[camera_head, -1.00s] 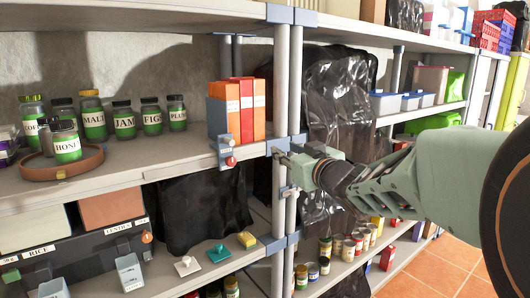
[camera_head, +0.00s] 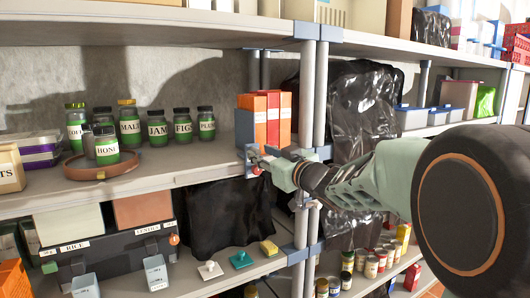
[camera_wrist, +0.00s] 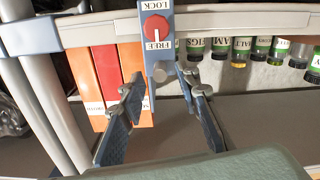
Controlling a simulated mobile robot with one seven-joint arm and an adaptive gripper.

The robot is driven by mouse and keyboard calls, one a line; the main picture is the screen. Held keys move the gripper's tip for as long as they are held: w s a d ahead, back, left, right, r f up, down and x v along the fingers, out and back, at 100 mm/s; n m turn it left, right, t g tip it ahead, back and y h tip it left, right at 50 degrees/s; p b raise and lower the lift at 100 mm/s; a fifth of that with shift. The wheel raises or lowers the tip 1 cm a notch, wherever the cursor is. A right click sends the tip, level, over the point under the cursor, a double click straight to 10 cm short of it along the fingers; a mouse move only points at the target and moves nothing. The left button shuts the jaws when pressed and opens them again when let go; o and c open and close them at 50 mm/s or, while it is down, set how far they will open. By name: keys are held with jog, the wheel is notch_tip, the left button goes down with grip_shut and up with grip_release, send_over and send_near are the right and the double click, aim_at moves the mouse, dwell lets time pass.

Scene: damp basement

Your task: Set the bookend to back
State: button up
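The bookend (camera_head: 243,130) is a blue-grey bracket at the left side of orange and red books (camera_head: 273,118) on the middle shelf. Its plate (camera_wrist: 158,55) hangs over the shelf's front edge, with a red knob (camera_wrist: 157,27) between the words FREE and LOCK. A pale mark on the knob appears to be on the FREE side. My gripper (camera_wrist: 160,85) is open, its fingers on either side of the plate's end in the wrist view. I cannot tell whether they touch it. In the head view my gripper (camera_head: 262,160) partly hides the plate.
Labelled jars (camera_head: 157,125) and a round wooden tray (camera_head: 80,170) stand farther left on the shelf. A grey upright post (camera_head: 312,95) is close to the right of the books. Bare shelf (camera_head: 190,175) lies between jars and bookend.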

jog(key=shift+w+a, duration=0.35)
jog(key=shift+w, duration=0.05)
grip_shut()
